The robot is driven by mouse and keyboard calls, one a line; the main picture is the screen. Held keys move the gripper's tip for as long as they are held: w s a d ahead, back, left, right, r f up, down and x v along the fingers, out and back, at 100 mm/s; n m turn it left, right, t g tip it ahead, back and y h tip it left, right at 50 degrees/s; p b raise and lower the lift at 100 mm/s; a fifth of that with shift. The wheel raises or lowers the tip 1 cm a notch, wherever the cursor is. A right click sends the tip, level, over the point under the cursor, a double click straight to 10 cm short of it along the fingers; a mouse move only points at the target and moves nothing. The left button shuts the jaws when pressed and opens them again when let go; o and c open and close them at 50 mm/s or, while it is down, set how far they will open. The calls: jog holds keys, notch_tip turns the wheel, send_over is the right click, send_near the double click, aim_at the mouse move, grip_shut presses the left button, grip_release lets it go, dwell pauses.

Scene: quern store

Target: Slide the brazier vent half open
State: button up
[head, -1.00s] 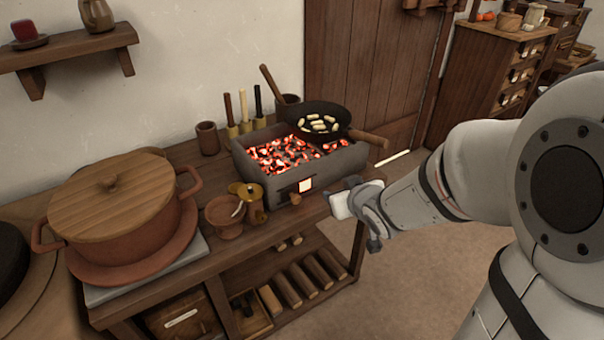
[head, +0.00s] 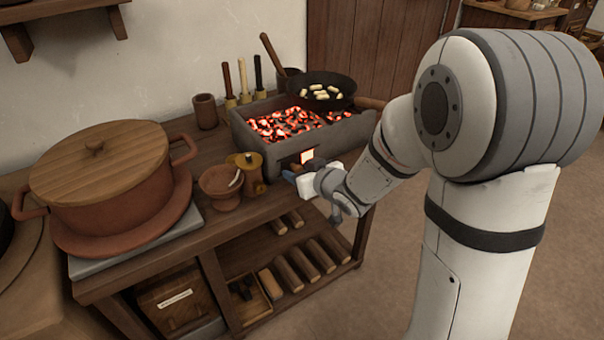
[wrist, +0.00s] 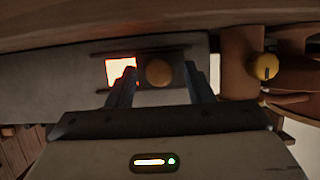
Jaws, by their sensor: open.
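The grey brazier (head: 347,136) stands on the bench, full of glowing coals. Low in its front wall, the vent opening (head: 307,156) glows; it also shows bright in the wrist view (wrist: 120,71). Beside the glow in the wrist view is the vent slide's round brown knob (wrist: 158,73). My gripper (head: 303,171) is at the brazier front. In the wrist view, its open fingers (wrist: 160,82) stand either side of the knob, with a gap visible on both sides. The left finger partly covers the glowing opening. I cannot tell the depth between fingertips and knob.
A brass-coloured pot (head: 251,172) and a clay bowl (head: 221,185) stand close left of my gripper; a yellow knob (wrist: 264,67) shows right in the wrist view. A black pan (head: 322,88) sits on the brazier. A large lidded pot (head: 110,195) stands left.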

grip_shut()
dwell(0.6)
